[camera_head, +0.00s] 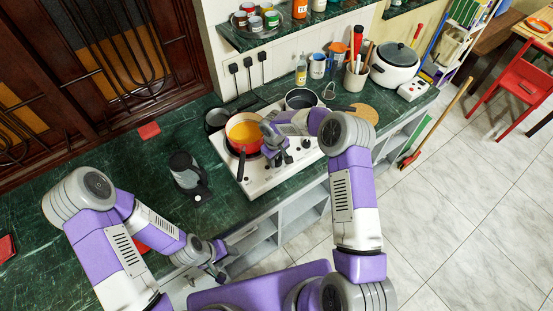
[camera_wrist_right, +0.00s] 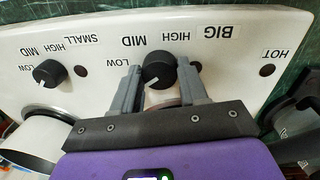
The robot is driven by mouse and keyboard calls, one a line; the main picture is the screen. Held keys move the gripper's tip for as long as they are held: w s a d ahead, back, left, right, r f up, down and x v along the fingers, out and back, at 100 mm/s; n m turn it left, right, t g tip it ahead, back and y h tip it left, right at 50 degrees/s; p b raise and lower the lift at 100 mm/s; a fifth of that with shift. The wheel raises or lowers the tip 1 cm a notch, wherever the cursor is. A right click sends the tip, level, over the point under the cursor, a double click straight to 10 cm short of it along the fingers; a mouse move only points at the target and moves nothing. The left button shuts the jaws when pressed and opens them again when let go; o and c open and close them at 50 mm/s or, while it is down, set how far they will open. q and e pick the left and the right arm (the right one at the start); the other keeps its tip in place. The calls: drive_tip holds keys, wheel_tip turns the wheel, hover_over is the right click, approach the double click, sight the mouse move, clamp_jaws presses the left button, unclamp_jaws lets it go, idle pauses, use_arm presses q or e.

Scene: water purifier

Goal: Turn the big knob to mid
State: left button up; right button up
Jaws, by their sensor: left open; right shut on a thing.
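The big knob (camera_wrist_right: 158,70) is a round black knob on the white stove panel (camera_wrist_right: 95,35). In the right wrist view, LOW, MID and HIGH labels ring it, with the BIG label beside them. A small pale mark shows on its lower left; I cannot tell for sure which label it points to. My right gripper (camera_wrist_right: 158,84) is shut on the big knob, one grey finger on each side. In the head view, my right gripper (camera_head: 274,150) is at the stove's front, where it hides part of the panel. My left gripper (camera_head: 217,266) is open and empty near the counter's front edge.
A small knob (camera_wrist_right: 48,73) sits left of the big knob in the right wrist view. An orange-filled red pot (camera_head: 245,131) and a dark pan (camera_head: 301,99) are on the stove. A dark grey appliance (camera_head: 187,172) stands left of it. The green counter is largely clear farther left.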

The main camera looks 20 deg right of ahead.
drive_tip(key=m+b, duration=0.4)
drive_tip(key=shift+w+f, duration=0.1)
drive_tip(key=shift+f, duration=0.05)
drive_tip(key=m+b, duration=0.2)
drive_tip(key=m, duration=0.2)
drive_tip(key=shift+m+g+b, duration=0.3)
drive_tip(key=shift+b, duration=0.05)
drive_tip(key=m+b, duration=0.1)
drive_tip(key=m, duration=0.3)
drive_tip(key=shift+m, duration=0.3)
drive_tip(key=shift+r+m, duration=0.2)
drive_tip(key=shift+m, duration=1)
drive_tip(key=shift+m+g, duration=0.3)
drive_tip(key=shift+m, duration=1.3)
drive_tip(key=shift+y, duration=0.3)
drive_tip(key=o, duration=1)
drive_tip(key=shift+o, duration=0.2)
